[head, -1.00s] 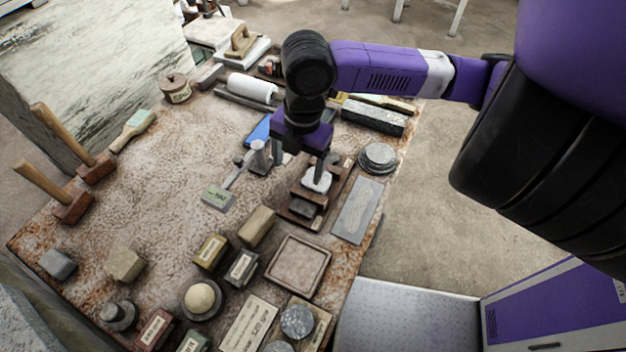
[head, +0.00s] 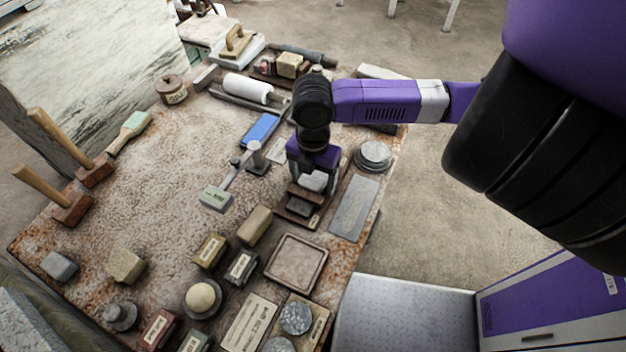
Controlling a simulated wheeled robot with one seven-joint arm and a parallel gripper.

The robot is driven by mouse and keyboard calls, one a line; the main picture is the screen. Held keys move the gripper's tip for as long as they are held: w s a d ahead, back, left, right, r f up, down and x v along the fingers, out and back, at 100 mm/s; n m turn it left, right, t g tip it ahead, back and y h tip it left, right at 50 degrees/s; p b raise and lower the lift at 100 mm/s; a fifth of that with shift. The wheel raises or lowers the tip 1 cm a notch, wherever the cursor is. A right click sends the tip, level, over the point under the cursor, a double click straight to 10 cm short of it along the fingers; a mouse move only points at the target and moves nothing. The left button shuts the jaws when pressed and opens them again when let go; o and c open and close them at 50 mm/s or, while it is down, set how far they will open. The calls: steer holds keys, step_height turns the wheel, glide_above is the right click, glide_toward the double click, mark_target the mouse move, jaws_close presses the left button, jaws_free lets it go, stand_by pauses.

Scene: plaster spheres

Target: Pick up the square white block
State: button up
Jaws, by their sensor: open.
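The square white block (head: 313,181) sits in a brown wooden holder (head: 311,221) toward the right side of the table, behind a dark block (head: 300,207). My gripper (head: 312,187) points down over the white block. It is open, with one finger to the left of the block and one to the right. The block's rear part is hidden under the gripper body. I cannot tell whether the fingers touch it.
A grey flat stone (head: 354,207) and stacked round discs (head: 374,156) lie to the right. A square tray (head: 296,262) stands in front. The table's middle left is clear.

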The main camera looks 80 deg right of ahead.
jaws_close()
steer(key=shift+r, duration=0.1)
stand_by(0.3)
